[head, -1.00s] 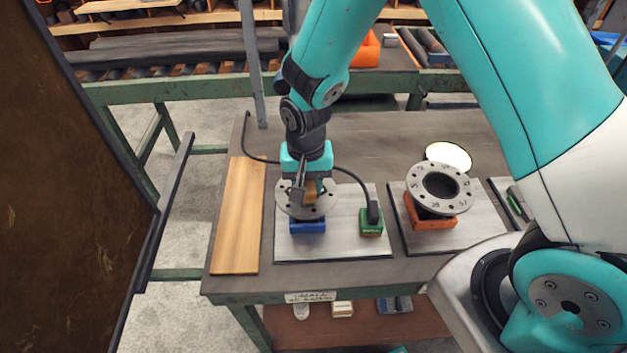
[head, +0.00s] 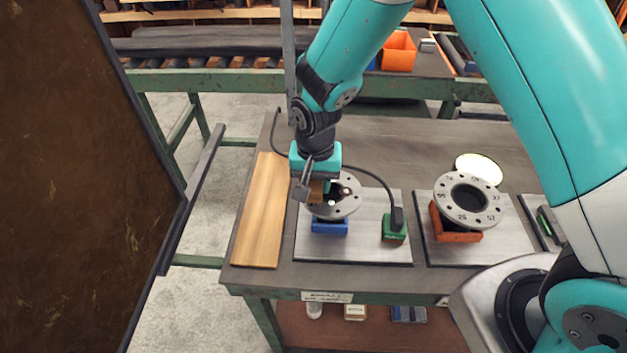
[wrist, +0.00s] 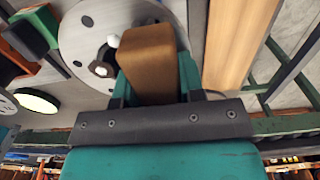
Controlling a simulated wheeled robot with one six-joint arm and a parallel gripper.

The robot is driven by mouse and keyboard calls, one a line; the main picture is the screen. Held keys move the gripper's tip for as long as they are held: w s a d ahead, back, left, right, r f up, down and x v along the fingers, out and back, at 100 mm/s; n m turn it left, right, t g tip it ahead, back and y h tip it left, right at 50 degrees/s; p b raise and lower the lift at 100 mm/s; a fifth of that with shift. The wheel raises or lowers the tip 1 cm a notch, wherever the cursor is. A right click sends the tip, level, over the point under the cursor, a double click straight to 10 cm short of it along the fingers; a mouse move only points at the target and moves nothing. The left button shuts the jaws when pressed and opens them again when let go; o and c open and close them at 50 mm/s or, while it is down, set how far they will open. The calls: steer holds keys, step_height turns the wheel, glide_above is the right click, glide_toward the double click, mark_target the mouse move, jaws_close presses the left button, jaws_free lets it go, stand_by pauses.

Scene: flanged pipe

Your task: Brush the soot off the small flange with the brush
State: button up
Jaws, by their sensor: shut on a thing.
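The small flange (head: 347,209) is a grey metal disc with bolt holes, resting on a blue block (head: 328,227). It also shows in the wrist view (wrist: 82,50). My gripper (head: 317,183) is shut on the brush (head: 316,192), whose tan-brown block also shows in the wrist view (wrist: 148,62). The brush is over the left part of the flange and hides some of its face; I cannot tell whether it touches. Pale spots and a dark patch show near the flange's middle. Soot cannot be clearly made out.
A larger flange (head: 440,203) sits tilted on an orange block (head: 454,236) to the right. A green block (head: 395,229) with a black cable stands beside the small flange. A wooden board (head: 262,215) lies left. A pale round disc (head: 479,166) is behind the larger flange.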

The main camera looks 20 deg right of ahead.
mark_target(352, 192)
steer(key=shift+s+d, duration=0.4)
steer(key=shift+d, duration=0.85)
steer(key=shift+s+d, duration=0.4)
steer(key=shift+d, duration=0.85)
steer(key=shift+s+d, duration=0.4)
steer(key=shift+d, duration=0.85)
steer(key=shift+r, duration=0.1)
step_height(352, 192, up, 7)
steer(key=p, duration=0.6)
